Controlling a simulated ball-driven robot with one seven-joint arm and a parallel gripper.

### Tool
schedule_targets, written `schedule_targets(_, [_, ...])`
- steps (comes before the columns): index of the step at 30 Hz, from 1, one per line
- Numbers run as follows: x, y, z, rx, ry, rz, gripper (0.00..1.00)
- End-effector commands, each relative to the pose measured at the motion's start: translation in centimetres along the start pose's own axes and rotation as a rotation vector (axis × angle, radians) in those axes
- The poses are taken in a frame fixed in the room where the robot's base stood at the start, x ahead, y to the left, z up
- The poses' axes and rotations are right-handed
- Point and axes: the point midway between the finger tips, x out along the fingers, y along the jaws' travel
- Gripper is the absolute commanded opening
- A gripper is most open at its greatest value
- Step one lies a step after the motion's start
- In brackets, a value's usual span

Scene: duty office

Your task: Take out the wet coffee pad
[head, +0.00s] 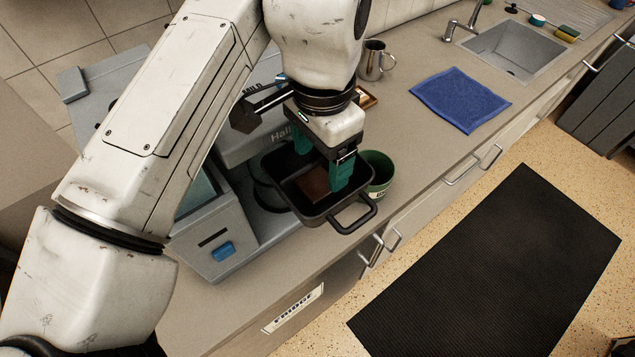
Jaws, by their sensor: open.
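A brown, square-looking coffee pad (313,183) lies in a black open drawer-like tray (300,210) with a loop handle at its front. The tray sticks out of the grey coffee machine (217,236) on the counter. My gripper (321,172) points down over the tray. Its teal fingers are apart, one at the tray's back left and one at the pad's right side. The pad lies between and below them. I cannot tell whether a finger touches it. My arm hides much of the machine.
A green cup (378,172) stands close to the right of the tray. A metal mug (373,60) stands farther back. A blue cloth (460,99) lies on the counter (422,135) before the sink (514,52). A black mat (487,265) covers the floor at right.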

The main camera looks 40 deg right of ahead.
Motion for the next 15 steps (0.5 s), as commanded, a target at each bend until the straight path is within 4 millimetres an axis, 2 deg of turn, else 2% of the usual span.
schedule_targets(5, [0.8, 0.0, 0.1, -0.001, -0.001, 0.001, 0.74])
schedule_targets(15, [4.7, -0.3, 0.4, -0.001, -0.001, 0.001, 0.74])
